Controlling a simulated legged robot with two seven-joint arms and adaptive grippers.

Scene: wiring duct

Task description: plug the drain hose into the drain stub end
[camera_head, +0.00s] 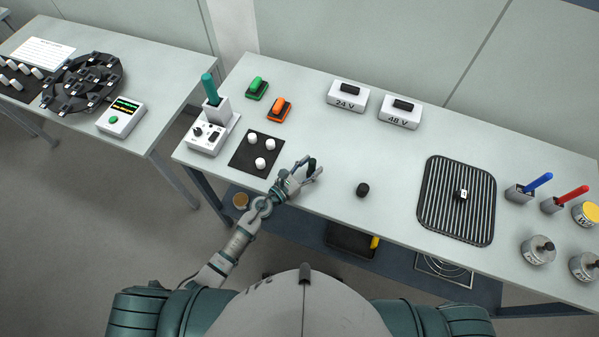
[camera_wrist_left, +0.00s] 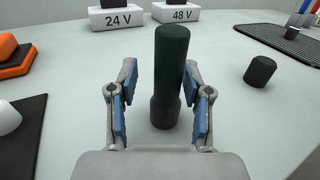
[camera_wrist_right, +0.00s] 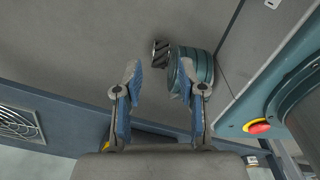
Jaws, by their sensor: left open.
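My left gripper (camera_head: 308,172) is open, its fingers on either side of an upright dark green cylinder (camera_head: 312,165). In the left wrist view this cylinder (camera_wrist_left: 172,65) stands on a wider dark grey base (camera_wrist_left: 165,112). The right finger looks very close to it; contact cannot be told. A short black cylinder (camera_head: 362,189) stands alone on the table to the right, also in the left wrist view (camera_wrist_left: 260,71). No label shows which piece is the drain hose or stub. My right gripper (camera_wrist_right: 159,85) is open and empty, below the head view's reach.
The "24 V" (camera_head: 347,98) and "48 V" (camera_head: 400,111) blocks stand behind. A black mat with white knobs (camera_head: 256,151) lies left of the left gripper. A ribbed black mat (camera_head: 457,220) lies at the right. The tabletop around the black cylinder is clear.

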